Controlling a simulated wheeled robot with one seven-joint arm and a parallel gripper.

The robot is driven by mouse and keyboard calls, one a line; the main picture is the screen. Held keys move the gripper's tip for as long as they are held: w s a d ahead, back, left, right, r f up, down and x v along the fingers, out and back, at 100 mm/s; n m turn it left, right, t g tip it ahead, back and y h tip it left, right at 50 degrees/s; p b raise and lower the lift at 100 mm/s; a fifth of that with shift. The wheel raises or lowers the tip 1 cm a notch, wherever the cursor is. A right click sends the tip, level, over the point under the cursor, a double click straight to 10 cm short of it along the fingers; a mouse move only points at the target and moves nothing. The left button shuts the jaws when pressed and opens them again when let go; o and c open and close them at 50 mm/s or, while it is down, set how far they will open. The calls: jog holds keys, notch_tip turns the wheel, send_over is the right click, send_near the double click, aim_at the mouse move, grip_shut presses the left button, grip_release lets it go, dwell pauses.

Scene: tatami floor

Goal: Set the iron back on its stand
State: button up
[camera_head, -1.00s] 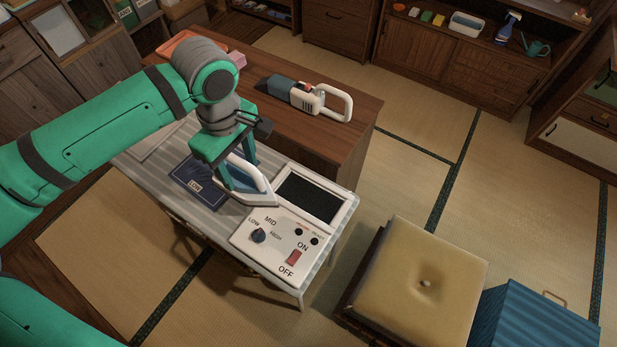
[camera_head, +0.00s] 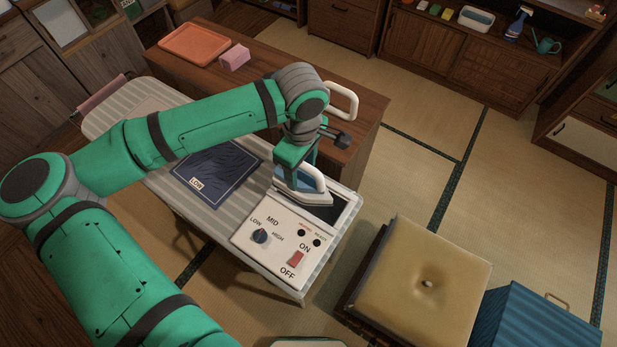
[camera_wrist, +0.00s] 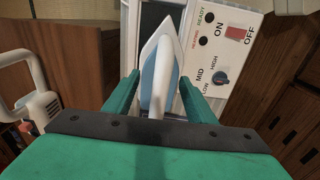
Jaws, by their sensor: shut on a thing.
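The iron (camera_head: 305,187), white with a blue body, is in my gripper (camera_head: 297,165), which is shut on its handle. In the wrist view the iron (camera_wrist: 161,68) points away between the two green fingers of my gripper (camera_wrist: 154,98). The stand is the white unit with a dark recessed pad (camera_head: 335,208) at the right end of the ironing board. The iron is over the left part of this pad; I cannot tell whether it touches. The stand's control panel (camera_head: 283,247) has a LOW/MID/HIGH knob (camera_head: 260,236) and a red ON/OFF switch (camera_head: 296,259).
The striped ironing board (camera_head: 215,206) carries a navy cloth (camera_head: 216,172). Behind it, a wooden desk (camera_head: 362,115) holds an orange tray (camera_head: 196,44), a pink block (camera_head: 235,57) and a handheld appliance, partly hidden by my arm. A cushioned stool (camera_head: 424,285) stands at right.

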aim_at(309, 179)
jog(key=shift+w+d+f, duration=0.1)
jog(key=shift+d+f, duration=0.55)
jog(key=shift+f, duration=0.2)
jog(key=shift+d+f, duration=0.2)
jog(key=shift+f, duration=1.5)
jog(key=o, duration=1.4)
notch_tip(309, 179, up, 12)
jog(key=shift+d+f, duration=0.1)
jog(key=shift+d, duration=0.05)
